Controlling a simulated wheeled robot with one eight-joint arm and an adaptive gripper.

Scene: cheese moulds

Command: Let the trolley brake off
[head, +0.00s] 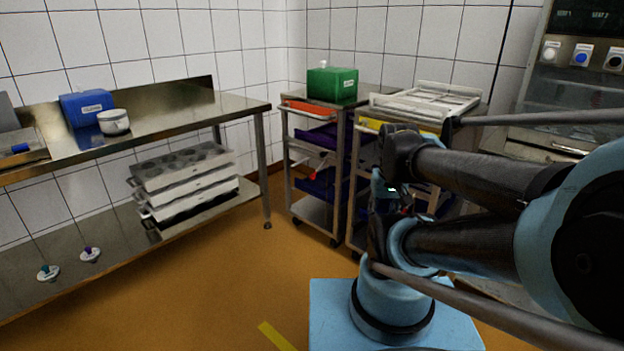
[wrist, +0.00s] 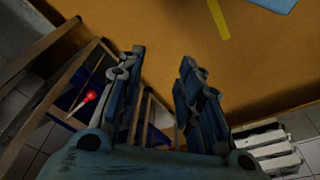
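Two metal trolleys stand side by side in the head view. The left trolley (head: 318,209) carries a green box on top, and the right trolley (head: 352,205) is partly hidden behind my arm. A small red part shows on the left trolley. In the wrist view, a red ball knob (wrist: 91,96) on a thin rod sits beside the trolley frame, left of my gripper; I take it for the brake lever but cannot be sure. My gripper (wrist: 161,58) has its two fingers spread with nothing between them, apart from the knob. In the head view its fingers are hard to make out.
A steel bench (head: 180,117) on the left holds a blue box (head: 87,108) and a white pot (head: 114,122). Stacked moulds (head: 185,180) lie on its lower shelf. A control panel (head: 582,55) is at upper right. Orange floor (head: 215,290) is clear between bench and trolleys.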

